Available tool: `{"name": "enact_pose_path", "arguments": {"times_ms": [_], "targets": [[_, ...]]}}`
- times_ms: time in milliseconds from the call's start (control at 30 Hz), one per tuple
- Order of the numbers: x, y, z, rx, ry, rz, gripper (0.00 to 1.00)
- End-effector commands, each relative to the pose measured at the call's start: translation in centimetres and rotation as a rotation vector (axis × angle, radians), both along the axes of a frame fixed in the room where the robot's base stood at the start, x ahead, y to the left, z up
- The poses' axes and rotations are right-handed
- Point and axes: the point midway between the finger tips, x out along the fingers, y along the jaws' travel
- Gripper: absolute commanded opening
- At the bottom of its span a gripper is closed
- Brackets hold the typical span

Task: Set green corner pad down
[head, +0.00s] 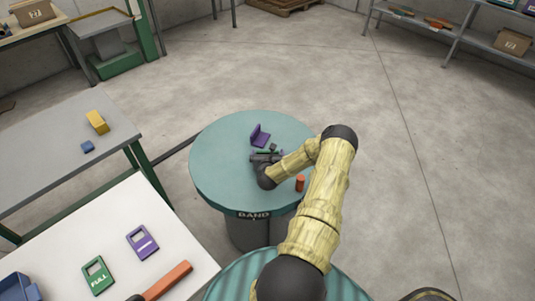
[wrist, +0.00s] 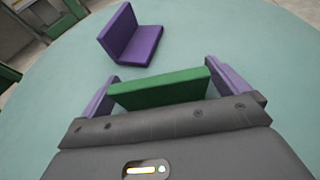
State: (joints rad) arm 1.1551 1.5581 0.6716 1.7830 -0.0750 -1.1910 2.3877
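The green corner pad (wrist: 160,90) is between the two purple-faced fingers of my gripper (wrist: 165,92) in the wrist view. Its ends meet both fingers, so the gripper is shut on it. Only its top and one long side show; its lower part is hidden. In the head view my gripper (head: 266,156) is low over the round teal table top (head: 222,170). I cannot tell whether the pad touches the top. A purple L-shaped corner pad (wrist: 133,38) stands on the top just beyond the gripper; it also shows in the head view (head: 260,136).
An orange cylinder (head: 300,183) stands on the round top, right of my gripper, close to my arm. A white table (head: 125,225) with purple and green tags is at lower left. A grey bench (head: 50,150) holds yellow and blue blocks. The round top's left side is clear.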

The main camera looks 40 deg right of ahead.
Motion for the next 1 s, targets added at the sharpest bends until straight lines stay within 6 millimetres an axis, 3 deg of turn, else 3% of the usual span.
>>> {"name": "enact_pose_path", "arguments": {"times_ms": [367, 1000], "targets": [[-0.2, 0.1, 0.4, 0.000, 0.000, 0.000, 1.00], [-6.7, 5.7, 3.8, 0.003, 0.000, 0.001, 1.00]]}}
